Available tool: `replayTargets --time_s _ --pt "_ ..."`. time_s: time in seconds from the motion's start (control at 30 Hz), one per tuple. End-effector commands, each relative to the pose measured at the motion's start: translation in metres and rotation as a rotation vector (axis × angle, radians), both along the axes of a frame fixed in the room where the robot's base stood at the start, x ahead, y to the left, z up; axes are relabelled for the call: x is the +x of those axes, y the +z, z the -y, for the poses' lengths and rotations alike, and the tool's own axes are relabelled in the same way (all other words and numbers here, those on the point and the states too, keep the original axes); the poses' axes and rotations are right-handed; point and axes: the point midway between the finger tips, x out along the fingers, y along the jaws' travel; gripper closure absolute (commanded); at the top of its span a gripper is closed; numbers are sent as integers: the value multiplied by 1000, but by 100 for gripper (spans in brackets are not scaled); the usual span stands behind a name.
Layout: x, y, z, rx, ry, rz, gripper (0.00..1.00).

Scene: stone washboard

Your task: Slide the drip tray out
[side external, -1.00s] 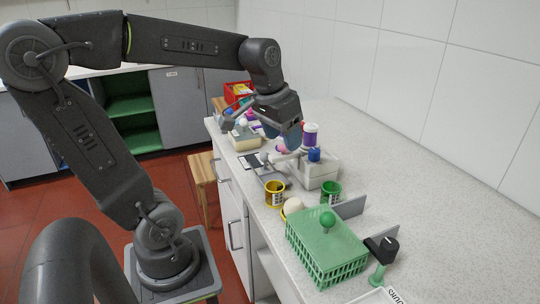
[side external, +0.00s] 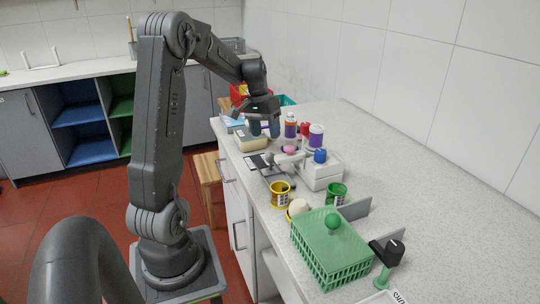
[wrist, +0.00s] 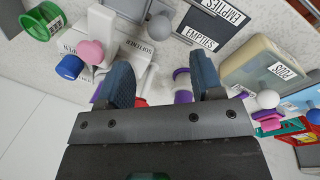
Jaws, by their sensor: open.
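My gripper (side external: 264,130) is open and empty, pointing down above the counter beyond the tray, near a cream box. In the wrist view, my gripper (wrist: 165,78) has its two blue fingers apart, with a purple-and-white bottle visible beyond them.
A yellow cup (side external: 280,195), a green cup (side external: 337,194) and a green basket (side external: 333,247) stand nearer the camera. The cream box (side external: 251,141), marked PODS (wrist: 265,65), and several bottles (side external: 304,130) are close to my gripper.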

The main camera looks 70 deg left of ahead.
Motion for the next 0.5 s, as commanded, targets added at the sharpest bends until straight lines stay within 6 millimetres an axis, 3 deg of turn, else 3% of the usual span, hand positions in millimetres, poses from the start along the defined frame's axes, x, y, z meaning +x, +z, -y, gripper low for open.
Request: replayTargets --time_s 0.2,0.5 --pt "5 -45 8 -3 -2 -3 40" --pt "9 -77 13 1 0 -1 40"
